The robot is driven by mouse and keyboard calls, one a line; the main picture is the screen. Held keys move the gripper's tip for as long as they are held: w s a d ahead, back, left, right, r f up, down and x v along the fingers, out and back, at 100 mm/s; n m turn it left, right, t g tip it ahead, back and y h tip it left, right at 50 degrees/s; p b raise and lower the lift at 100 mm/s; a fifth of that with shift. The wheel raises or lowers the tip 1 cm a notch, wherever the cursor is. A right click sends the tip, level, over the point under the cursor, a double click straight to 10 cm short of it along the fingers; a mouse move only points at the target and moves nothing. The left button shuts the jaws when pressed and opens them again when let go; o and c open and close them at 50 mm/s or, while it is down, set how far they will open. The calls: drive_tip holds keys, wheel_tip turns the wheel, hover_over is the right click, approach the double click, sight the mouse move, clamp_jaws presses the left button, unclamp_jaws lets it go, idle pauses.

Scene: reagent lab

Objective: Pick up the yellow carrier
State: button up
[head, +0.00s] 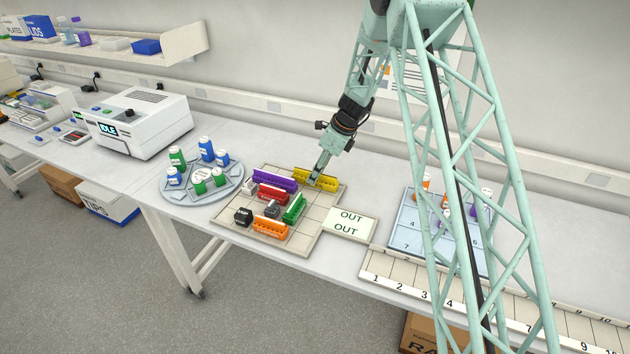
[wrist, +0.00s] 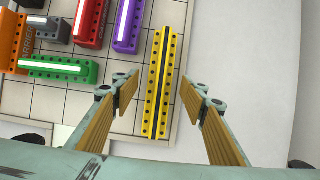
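The yellow carrier (head: 322,180) lies at the back right part of the gridded board (head: 318,214). In the wrist view the yellow carrier (wrist: 160,85) runs lengthwise between my two fingers, with a gap on each side. My gripper (head: 315,176) is above the carrier, pointing down, and hides part of it in the head view. In the wrist view my gripper (wrist: 160,90) is open and its fingers do not touch the carrier. How far above it the fingertips are is hard to tell.
A purple carrier (wrist: 128,25) lies close left of the yellow one. Red (head: 273,196), green (head: 294,209) and orange (head: 271,226) carriers share the board. An OUT plate (head: 349,223) adjoins the board. A round tray (head: 171,190) with bottles stands to the left.

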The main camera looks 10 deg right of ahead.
drive_tip(key=shift+x, duration=1.1)
drive_tip(key=shift+c, duration=0.7)
drive_tip(key=c, duration=0.9)
drive_tip(key=shift+r, duration=0.2)
drive_tip(key=shift+r, duration=4.85)
